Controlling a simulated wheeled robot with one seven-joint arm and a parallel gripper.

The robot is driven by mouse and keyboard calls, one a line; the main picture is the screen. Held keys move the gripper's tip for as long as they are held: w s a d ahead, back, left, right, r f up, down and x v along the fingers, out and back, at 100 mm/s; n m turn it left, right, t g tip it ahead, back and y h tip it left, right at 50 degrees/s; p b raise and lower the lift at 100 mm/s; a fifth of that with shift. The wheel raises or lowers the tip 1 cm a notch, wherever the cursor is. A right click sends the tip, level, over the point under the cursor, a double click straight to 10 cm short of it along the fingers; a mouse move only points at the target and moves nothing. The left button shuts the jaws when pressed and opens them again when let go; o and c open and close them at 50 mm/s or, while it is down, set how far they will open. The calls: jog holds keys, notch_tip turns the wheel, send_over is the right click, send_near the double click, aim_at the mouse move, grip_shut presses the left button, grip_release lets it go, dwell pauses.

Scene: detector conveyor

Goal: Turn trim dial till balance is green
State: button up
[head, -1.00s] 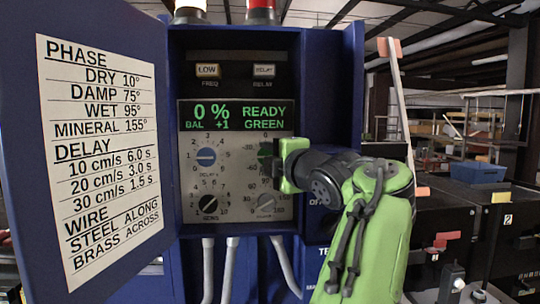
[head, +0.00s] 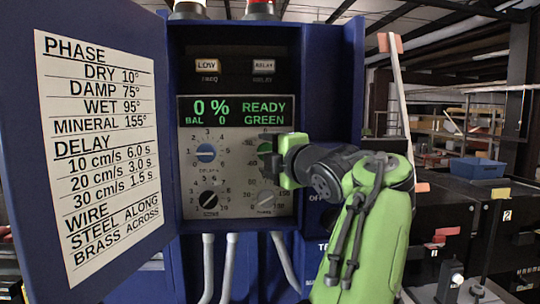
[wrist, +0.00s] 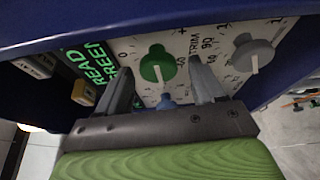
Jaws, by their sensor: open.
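A green dial (head: 265,147), which appears to be the trim dial though its label is hard to read, sits at the upper right of the dial panel in the head view. My gripper (head: 272,164) is in front of the panel's right side and partly covers this dial. In the wrist view the green dial (wrist: 158,66) lies between my two open fingers (wrist: 160,72), with visible gaps on both sides. The display (head: 235,111) reads 0 %, BAL 0, READY GREEN in green letters.
A grey dial (head: 265,198) is below the green one, and a blue dial (head: 205,153) and black dial (head: 209,200) are to the left. The open cabinet door (head: 20,205) with a printed chart (head: 100,150) stands at left. LOW (head: 207,66) and RELAY buttons are above.

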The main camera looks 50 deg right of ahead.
jog(key=shift+s, duration=0.15)
jog(key=p+v, duration=0.5)
jog(key=v, duration=1)
jog(key=shift+s+a, duration=0.2)
jog(key=shift+s, duration=0.05)
jog(key=shift+w, duration=0.1)
